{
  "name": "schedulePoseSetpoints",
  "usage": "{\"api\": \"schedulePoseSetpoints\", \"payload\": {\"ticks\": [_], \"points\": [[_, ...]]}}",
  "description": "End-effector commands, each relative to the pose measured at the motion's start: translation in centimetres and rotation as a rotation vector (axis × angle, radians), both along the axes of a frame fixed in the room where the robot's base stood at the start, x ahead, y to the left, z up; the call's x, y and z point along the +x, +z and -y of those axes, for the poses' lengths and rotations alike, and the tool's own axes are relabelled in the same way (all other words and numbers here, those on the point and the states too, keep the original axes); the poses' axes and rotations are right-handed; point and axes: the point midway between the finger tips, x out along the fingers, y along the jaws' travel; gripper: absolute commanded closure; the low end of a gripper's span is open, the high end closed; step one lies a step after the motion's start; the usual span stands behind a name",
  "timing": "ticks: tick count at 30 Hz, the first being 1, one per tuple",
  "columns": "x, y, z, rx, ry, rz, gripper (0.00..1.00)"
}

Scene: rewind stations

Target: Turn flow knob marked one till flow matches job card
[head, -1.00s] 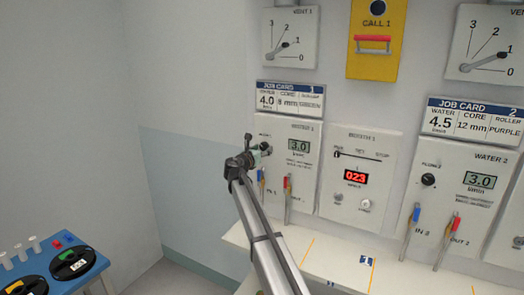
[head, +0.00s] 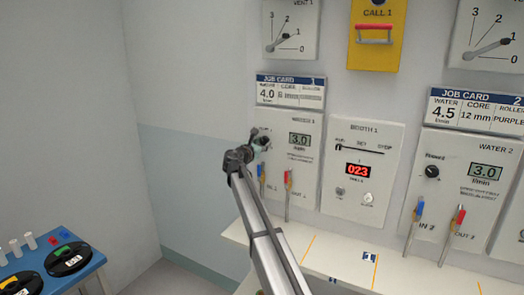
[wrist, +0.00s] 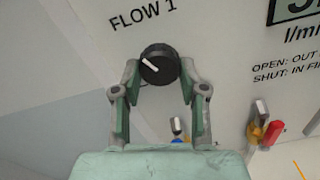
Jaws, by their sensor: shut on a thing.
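The black flow knob (wrist: 158,66) sits under the label FLOW 1 in the wrist view, its white pointer aimed up and left. My gripper (wrist: 158,82) has one finger on each side of the knob and is shut on it. In the head view my gripper (head: 259,143) is at the left side of the water 1 panel (head: 298,165) and hides most of the knob. The water 1 display (head: 299,140) reads 3.0 l/min. Job card 1 (head: 290,91) above it gives water 4.0.
Blue and red valve levers (head: 288,179) hang below the display. The booth 1 panel (head: 356,167) reads 023. Water 2 (head: 484,172) reads 3.0, with job card 2 (head: 474,108) at 4.5. A blue table (head: 75,277) with reels stands lower left.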

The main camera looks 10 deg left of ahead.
Motion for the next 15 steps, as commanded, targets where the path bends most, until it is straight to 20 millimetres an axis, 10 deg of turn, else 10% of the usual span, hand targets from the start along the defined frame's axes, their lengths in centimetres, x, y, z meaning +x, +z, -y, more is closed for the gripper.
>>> {"api": "schedulePoseSetpoints", "payload": {"ticks": [15], "points": [[0.09, 0.06, -0.07, 0.158, 0.001, 0.063, 0.92]]}}
